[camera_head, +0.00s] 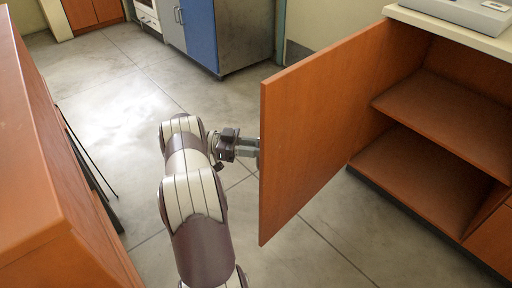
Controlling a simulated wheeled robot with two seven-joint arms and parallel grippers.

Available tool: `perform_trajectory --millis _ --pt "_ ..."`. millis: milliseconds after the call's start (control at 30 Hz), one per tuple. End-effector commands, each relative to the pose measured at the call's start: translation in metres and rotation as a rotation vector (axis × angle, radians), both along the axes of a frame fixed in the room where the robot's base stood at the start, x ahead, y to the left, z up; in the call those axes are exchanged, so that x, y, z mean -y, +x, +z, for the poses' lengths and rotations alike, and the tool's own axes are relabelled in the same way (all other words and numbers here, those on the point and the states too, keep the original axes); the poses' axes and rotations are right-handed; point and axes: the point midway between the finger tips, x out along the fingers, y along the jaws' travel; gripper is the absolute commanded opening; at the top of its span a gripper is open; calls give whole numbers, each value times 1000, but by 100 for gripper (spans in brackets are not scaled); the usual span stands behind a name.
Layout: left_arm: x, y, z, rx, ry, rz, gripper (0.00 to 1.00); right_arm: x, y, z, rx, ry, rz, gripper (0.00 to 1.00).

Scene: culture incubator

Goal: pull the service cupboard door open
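The orange-brown service cupboard door (325,125) stands wide open, swung out from the cupboard (440,110) at the right. Its inner face is towards me. One arm of mine shows, coming up from the bottom just left of the middle, and I take it as my left. Its gripper (247,148) is at the door's free edge, on the outer side. The fingertips pass behind the door, so I cannot tell whether they are closed on anything. The door's handle is hidden. My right gripper is not in view.
The open cupboard shows empty shelves (445,105). A pale countertop (470,32) with a grey device (465,12) is above it. An orange-brown unit (45,190) stands close on the left. A blue and grey cabinet (215,35) is at the back. Tiled floor (110,90) between is clear.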

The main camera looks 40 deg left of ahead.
Motion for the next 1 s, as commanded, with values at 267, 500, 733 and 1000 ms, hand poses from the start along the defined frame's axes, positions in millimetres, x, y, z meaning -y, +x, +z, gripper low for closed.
perform_trajectory --millis 267,500,733,1000 --pt "-19 -11 2 1 2 3 30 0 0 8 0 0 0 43" --pt "-57 -35 0 1 1 1 30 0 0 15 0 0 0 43" --pt "-65 -40 0 0 0 0 30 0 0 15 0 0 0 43" --pt "-64 -40 0 0 0 0 30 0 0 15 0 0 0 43"
